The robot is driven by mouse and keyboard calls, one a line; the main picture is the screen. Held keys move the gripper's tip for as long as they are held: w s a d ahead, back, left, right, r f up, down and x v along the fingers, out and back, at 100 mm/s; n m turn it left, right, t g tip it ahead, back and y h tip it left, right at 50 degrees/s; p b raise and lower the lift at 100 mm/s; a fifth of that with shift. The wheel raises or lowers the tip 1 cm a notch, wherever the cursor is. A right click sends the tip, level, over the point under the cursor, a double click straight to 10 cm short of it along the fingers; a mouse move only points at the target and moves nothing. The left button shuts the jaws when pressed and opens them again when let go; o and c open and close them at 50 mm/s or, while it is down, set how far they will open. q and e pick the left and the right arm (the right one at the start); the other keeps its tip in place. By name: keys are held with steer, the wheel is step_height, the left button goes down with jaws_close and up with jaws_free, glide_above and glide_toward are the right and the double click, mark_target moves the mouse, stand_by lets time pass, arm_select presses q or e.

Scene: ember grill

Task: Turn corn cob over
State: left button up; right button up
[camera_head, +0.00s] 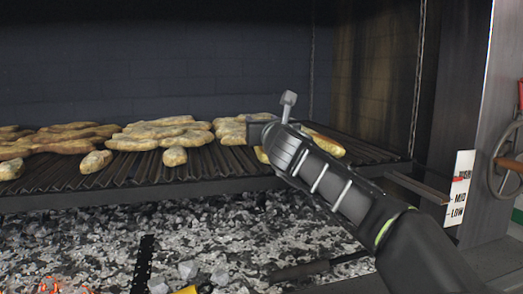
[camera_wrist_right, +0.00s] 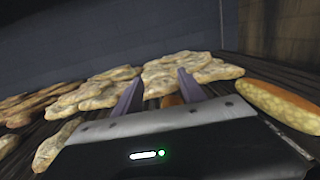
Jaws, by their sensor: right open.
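A long yellow-orange piece that looks like the corn cob (camera_head: 328,146) lies on the grill grate (camera_head: 130,172), partly hidden behind my right gripper. In the right wrist view the yellow-orange piece (camera_wrist_right: 280,105) lies to the right of the jaws, apart from them. My right gripper (camera_wrist_right: 157,88) is open above the grate, its two fingers pointing toward the back. A smaller orange piece (camera_wrist_right: 172,100) shows between the fingers, mostly hidden by the gripper; I cannot tell whether it is touched. My left gripper is not in view.
Several pale browned pieces (camera_head: 165,132) cover the left and middle of the grate. Ash and coals (camera_head: 230,230) lie below. A chain (camera_head: 418,80) hangs at the right, near a height sign (camera_head: 459,188) and a wheel (camera_head: 508,160). The grate's right end is bare.

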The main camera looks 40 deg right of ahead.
steer(key=shift+o, duration=0.2)
steer(key=o, duration=0.5)
steer(key=s+r+p, duration=0.1)
steer(key=s+a+r+p, duration=0.1)
steer(key=r, duration=0.1)
steer(key=s+r+p, duration=0.1)
steer(key=shift+s+a+r+p, duration=0.15)
steer(key=shift+s+a+p, duration=0.15)
steer(key=shift+s, duration=0.05)
steer(key=shift+s+a+r, duration=0.2)
steer(key=shift+s, duration=0.25)
